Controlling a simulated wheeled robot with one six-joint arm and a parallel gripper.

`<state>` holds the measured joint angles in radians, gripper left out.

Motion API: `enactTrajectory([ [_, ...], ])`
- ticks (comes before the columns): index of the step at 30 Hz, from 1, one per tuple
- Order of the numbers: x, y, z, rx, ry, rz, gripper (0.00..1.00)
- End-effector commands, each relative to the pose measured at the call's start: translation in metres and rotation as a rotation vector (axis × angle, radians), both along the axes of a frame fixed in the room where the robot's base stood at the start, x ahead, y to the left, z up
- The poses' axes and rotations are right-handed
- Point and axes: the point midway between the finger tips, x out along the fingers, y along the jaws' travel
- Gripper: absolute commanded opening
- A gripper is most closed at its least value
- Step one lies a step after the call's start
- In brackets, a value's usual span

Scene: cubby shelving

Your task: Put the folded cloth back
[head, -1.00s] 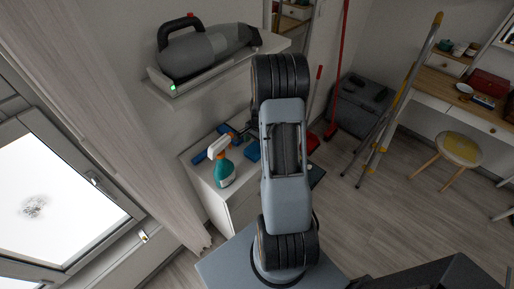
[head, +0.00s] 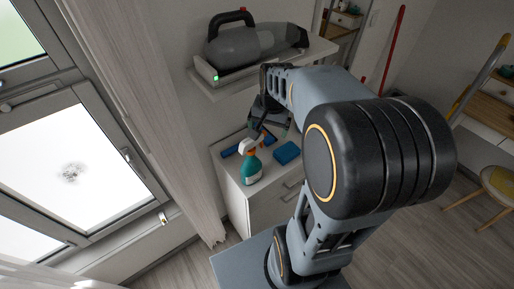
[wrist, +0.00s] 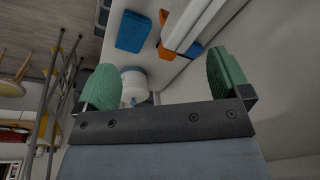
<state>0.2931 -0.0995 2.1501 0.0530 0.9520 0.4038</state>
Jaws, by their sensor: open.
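The folded blue cloth (head: 286,152) lies flat on top of the white cabinet (head: 238,192), right of the spray bottle. In the wrist view a flat blue piece, which looks like this cloth (wrist: 133,31), lies above the left finger, apart from it. My gripper (head: 268,131) is over the back of the cabinet top, partly hidden by my arm. In the wrist view its green-padded fingers (wrist: 164,82) are wide apart and hold nothing. A white round object (wrist: 133,82) shows beyond the fingers; I cannot tell what it is.
A teal spray bottle (head: 251,167) stands at the cabinet's front left, near a blue tool (head: 232,151). A handheld vacuum (head: 250,46) sits on the wall shelf (head: 210,88) above. The window (head: 75,165) and curtain are left; a stool (head: 500,187) is right.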

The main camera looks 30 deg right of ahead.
Motion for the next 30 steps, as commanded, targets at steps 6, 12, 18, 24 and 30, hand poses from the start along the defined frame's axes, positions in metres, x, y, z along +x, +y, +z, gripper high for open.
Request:
enactTrajectory([
  [6, -0.048, 0.060, 0.028, -0.103, -0.127, 0.388, 0.95],
  [12, -0.080, 0.087, 0.033, -0.171, -0.202, 0.623, 0.95],
  [18, -0.090, 0.092, 0.033, -0.196, -0.228, 0.701, 0.95],
  [24, -0.090, 0.092, 0.033, -0.196, -0.228, 0.704, 0.95],
  [30, -0.090, 0.092, 0.033, -0.196, -0.228, 0.702, 0.95],
])
